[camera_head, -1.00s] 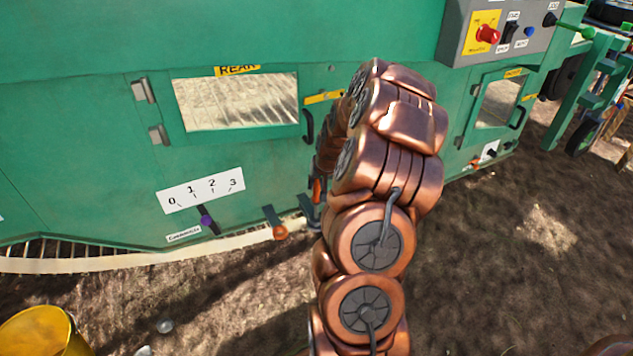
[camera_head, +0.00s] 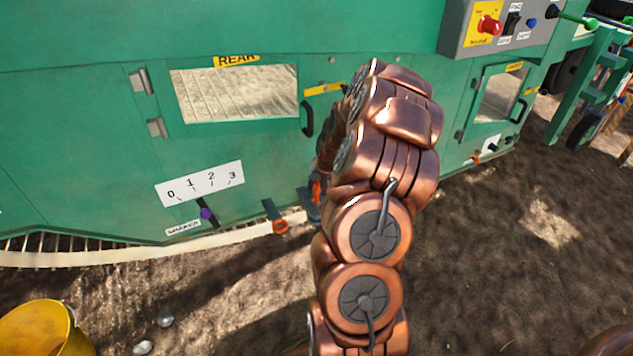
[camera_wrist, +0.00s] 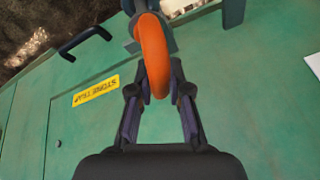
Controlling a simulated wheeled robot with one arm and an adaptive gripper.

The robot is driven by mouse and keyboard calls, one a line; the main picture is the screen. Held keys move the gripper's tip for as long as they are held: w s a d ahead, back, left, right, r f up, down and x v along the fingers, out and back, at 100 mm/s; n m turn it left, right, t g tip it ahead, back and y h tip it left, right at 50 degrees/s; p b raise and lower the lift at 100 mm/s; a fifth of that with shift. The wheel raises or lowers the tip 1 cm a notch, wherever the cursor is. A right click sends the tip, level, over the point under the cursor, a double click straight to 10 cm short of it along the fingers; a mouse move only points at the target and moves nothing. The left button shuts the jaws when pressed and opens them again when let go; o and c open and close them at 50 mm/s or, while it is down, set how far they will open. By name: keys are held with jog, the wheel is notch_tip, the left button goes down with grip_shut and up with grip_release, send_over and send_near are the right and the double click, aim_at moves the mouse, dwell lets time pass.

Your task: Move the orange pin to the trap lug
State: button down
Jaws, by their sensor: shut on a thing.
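The orange pin (camera_wrist: 154,55) shows in the wrist view as a thick orange ring between the fingers of my gripper (camera_wrist: 160,92), which is shut on it. The ring's top meets a grey-blue bracket (camera_wrist: 148,12) on the green panel; I cannot tell whether the pin sits in it. In the head view a bit of orange (camera_head: 317,190) shows at the left edge of my copper arm, beside a dark lug (camera_head: 309,206). My arm hides the gripper there. Another lug (camera_head: 271,209) with an orange end (camera_head: 280,227) stands to the left.
The green machine wall has a window (camera_head: 235,95), a black door handle (camera_head: 308,118) and a 0-to-3 scale (camera_head: 200,184) with a purple-knobbed lever (camera_head: 206,214). A yellow label (camera_wrist: 95,91) reads upside down in the wrist view. A yellow bucket (camera_head: 45,330) stands lower left; bare ground lies right.

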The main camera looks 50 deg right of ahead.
jog(key=shift+f, duration=1.55)
jog(key=c, duration=1)
grip_release()
jog(key=shift+v, duration=5.95)
